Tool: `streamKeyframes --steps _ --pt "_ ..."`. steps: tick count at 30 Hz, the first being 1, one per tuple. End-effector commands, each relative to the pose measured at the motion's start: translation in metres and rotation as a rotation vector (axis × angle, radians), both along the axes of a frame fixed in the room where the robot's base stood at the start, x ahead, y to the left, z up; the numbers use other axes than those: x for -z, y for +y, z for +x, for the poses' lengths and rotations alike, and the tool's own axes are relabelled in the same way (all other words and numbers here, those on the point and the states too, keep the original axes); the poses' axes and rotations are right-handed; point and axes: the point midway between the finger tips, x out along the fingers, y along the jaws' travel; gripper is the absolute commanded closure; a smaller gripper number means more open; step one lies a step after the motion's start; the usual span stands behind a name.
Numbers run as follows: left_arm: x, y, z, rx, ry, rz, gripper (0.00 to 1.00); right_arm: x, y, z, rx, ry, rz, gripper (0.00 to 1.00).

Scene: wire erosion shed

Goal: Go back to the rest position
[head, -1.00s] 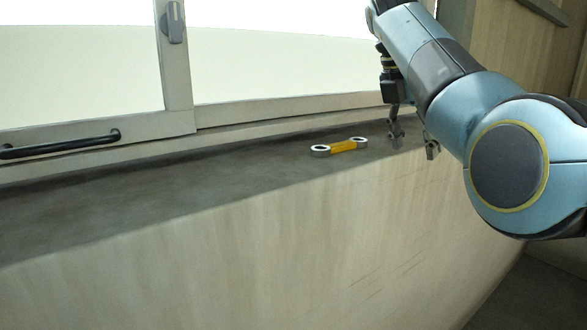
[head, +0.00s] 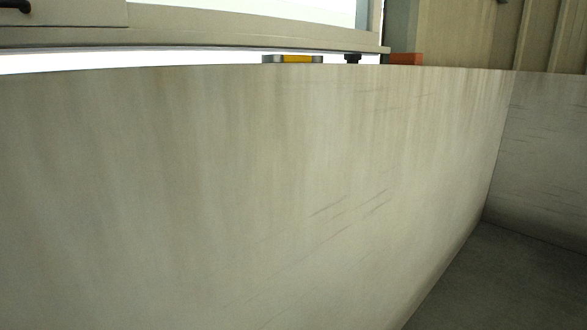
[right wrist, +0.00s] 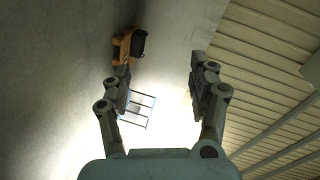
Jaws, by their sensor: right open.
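My right gripper (right wrist: 158,85) shows in the right wrist view with its two fingers spread apart. It is open and nothing is between the fingers. Neither gripper shows in the head view now, and my left gripper is in no view. There is no held object in sight.
A pale wall (head: 250,170) fills most of the head view. On the ledge above it lie a yellow and grey wrench (head: 297,59), a small dark object (head: 352,59) and an orange-brown block (head: 406,58). Grey floor (head: 500,280) is at lower right. A wooden item (right wrist: 125,46) is on a wall.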

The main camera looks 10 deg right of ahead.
Motion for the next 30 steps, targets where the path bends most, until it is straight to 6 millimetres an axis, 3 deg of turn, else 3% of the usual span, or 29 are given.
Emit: streamKeyframes --steps 1,3,5,9,12,15,19,23,28,30 --pt "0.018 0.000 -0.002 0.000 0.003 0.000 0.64 0.047 0.011 -0.024 -0.164 0.153 -0.045 0.40" --pt "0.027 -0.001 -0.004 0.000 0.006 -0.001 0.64 0.091 0.031 -0.051 -0.385 0.351 -0.097 0.40" --pt "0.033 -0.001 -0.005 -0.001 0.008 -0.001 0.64 0.127 0.049 -0.081 -0.558 0.512 -0.132 0.40" --pt "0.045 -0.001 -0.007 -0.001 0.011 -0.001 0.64 0.199 0.086 -0.161 -0.941 0.876 -0.200 0.40" --pt "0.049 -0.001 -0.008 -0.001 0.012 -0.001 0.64 0.236 0.105 -0.223 -1.203 1.125 -0.247 0.40" --pt "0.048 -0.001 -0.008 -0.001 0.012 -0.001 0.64 0.258 0.115 -0.273 -1.473 1.375 -0.314 0.40" --pt "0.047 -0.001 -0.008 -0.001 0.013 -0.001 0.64 0.269 0.116 -0.319 -1.702 1.599 -0.370 0.40" --pt "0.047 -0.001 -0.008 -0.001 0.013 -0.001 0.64 0.271 0.115 -0.333 -1.776 1.672 -0.372 0.40" --pt "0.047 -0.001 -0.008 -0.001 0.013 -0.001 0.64 0.271 0.115 -0.333 -1.780 1.671 -0.379 0.40" --pt "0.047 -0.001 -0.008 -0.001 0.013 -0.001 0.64 0.271 0.115 -0.332 -1.779 1.670 -0.379 0.49"
